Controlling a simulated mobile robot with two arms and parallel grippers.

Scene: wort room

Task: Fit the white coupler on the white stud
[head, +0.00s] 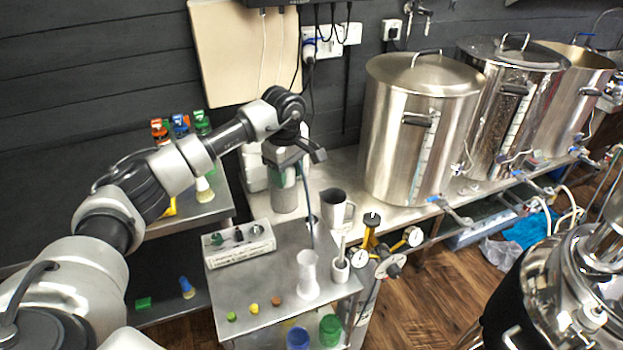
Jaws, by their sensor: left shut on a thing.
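My left gripper (296,157) reaches in from the left and hangs over the back of the small steel table. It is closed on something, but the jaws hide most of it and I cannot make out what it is. A low white block with several dark green and grey fittings (240,243) stands on the table, below and left of the gripper. I cannot tell which fitting is the white stud. I cannot pick out the white coupler for certain. My right gripper is out of view.
A white waisted vessel (308,275) and a white cup holding a stick (340,268) stand at the steel table's (262,283) right. A steel jug (335,208) and large kettles (418,130) stand behind. Small coloured caps (253,308) lie in front. A side shelf (190,214) is left.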

